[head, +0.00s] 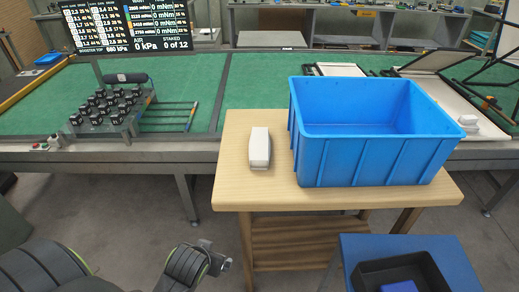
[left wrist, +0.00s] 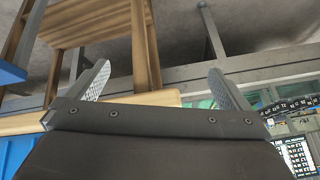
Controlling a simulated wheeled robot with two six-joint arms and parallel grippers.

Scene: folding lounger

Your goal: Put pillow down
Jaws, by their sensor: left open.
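A small white, rounded block-like object (head: 260,147), possibly the pillow, lies on the light wooden table (head: 240,190), left of the blue bin. My left gripper (head: 216,258) is low in front of the table, to its left, apart from the white object. In the left wrist view my left gripper (left wrist: 162,85) is open, with nothing between its fingers. The wooden table's underside and legs (left wrist: 100,25) show behind it there. My right gripper is not in view.
The large blue bin (head: 375,160) looks empty and fills most of the wooden tabletop. A blue stand (head: 440,255) with a black tray is at front right. Behind is a green-topped bench (head: 250,85) with a rack of black cubes (head: 105,108) and light lounger-like panels (head: 440,105).

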